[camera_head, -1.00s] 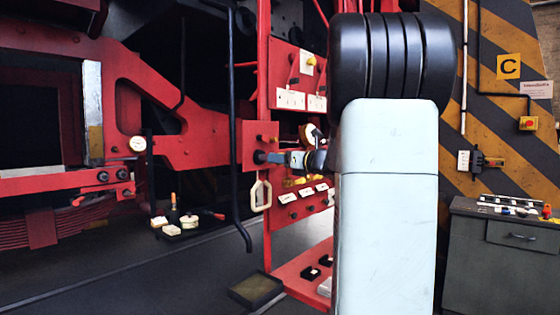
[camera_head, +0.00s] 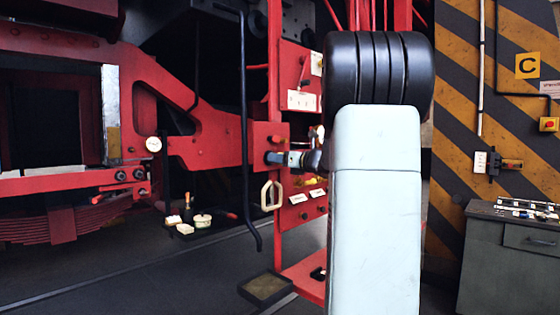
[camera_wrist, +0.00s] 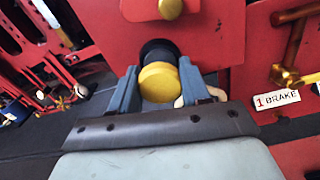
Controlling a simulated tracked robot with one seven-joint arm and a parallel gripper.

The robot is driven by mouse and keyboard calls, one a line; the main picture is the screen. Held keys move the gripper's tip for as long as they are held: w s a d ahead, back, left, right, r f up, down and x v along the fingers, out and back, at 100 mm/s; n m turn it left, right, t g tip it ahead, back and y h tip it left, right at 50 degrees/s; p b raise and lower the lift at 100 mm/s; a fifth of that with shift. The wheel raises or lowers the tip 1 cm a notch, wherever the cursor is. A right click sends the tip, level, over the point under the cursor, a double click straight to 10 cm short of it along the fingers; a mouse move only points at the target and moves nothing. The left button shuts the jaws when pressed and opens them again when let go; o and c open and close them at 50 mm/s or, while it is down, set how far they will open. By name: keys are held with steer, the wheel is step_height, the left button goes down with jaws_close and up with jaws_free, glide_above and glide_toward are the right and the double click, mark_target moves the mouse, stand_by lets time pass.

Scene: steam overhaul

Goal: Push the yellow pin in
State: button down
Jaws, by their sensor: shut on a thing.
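The yellow pin (camera_wrist: 158,82) has a round yellow end and sits between my fingers in the wrist view. Behind it a dark round collar (camera_wrist: 158,50) lies against the red plate (camera_wrist: 205,45). My gripper (camera_wrist: 155,92) is shut on the pin, one blue-grey finger on each side. In the head view my gripper (camera_head: 294,159) reaches from the right to the red bracket (camera_head: 262,140), where a dark round part shows at its tip. My own arm hides much of the area behind. How deep the pin sits cannot be told.
A second yellow knob (camera_wrist: 170,8) is just above the pin. A cream loop handle (camera_head: 270,196) hangs below the bracket. A black vertical rail (camera_head: 245,130) stands left of it. A brake lever (camera_wrist: 295,50) is at right. A grey cabinet (camera_head: 500,260) stands far right.

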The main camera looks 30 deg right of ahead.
steer(key=c, duration=0.7)
jaws_free()
steer(key=shift+w, duration=0.3)
steer(key=shift+o, duration=0.9)
steer(key=shift+s, duration=0.1)
steer(key=v, duration=1.3)
steer(key=shift+s, duration=0.35)
steer(key=shift+d, duration=0.15)
steer(key=s+a+f+n+g+y, duration=0.1)
steer(key=s+a+f+n+g, duration=0.2)
steer(key=a+n, duration=0.45)
steer(key=s+a+f+n+g, duration=0.2)
steer(key=a+f+n+g, duration=0.15)
steer(key=a, duration=0.65)
steer(key=s+a+f+n+g+y, duration=0.1)
steer(key=s+a+f+n+g, duration=0.2)
steer(key=a+n, duration=0.4)
steer(key=s+a+f+n+g+h, duration=0.1)
steer(key=s+a+f+n+h, duration=0.1)
steer(key=s+n, duration=0.5)
steer(key=s+a+f+n+g+h, duration=0.1)
steer(key=s+f+n+h, duration=0.3)
steer(key=s+n, duration=0.4)
steer(key=shift+a+f+n+h, duration=0.3)
steer(key=shift+a+f+n, duration=0.5)
steer(key=shift+a+n, duration=0.1)
